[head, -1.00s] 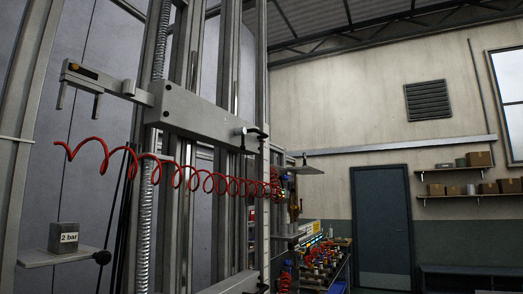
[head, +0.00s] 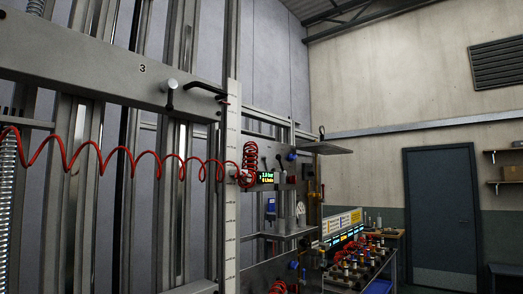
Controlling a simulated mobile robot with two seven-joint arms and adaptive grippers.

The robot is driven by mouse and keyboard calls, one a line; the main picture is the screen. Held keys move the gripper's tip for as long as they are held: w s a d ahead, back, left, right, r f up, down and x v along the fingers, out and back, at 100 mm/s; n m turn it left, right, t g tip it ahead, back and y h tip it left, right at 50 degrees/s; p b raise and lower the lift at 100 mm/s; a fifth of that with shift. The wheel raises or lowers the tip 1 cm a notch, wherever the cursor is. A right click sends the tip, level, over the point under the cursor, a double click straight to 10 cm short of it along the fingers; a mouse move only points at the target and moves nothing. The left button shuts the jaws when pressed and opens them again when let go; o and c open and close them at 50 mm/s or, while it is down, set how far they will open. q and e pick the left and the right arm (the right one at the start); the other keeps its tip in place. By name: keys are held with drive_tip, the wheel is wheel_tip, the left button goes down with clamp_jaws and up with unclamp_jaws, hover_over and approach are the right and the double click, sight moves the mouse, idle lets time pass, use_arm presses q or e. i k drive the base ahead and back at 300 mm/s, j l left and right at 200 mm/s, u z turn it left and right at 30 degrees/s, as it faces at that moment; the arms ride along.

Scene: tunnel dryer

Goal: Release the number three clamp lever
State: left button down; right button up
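A grey horizontal beam (head: 95,72) marked "3" crosses the upper left of the head view. Just right of the number, a lever with a pale round hub (head: 171,85) and a dark handle hanging down sits on the beam's face. Farther right, near the beam's end, a black handle (head: 205,89) sticks out roughly level, close to the white upright scale. I cannot tell for certain which of the two is the clamp lever. Neither of my grippers is in view, and nothing touches either part.
A coiled red hose (head: 120,154) hangs across the frame below the beam. A white scale (head: 231,190) stands upright beside a panel with a lit display (head: 266,177). A bench with several fittings (head: 355,268) and a blue door (head: 441,215) are at the right.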

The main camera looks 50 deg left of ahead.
sight(168, 86)
drive_tip(key=i+l+z, duration=0.1)
drive_tip(key=i+z, duration=0.35)
drive_tip(key=i, duration=0.25)
drive_tip(key=i+j+z, duration=0.15)
drive_tip(key=i+z, duration=0.25)
drive_tip(key=i, duration=0.25)
drive_tip(key=u, duration=2.95)
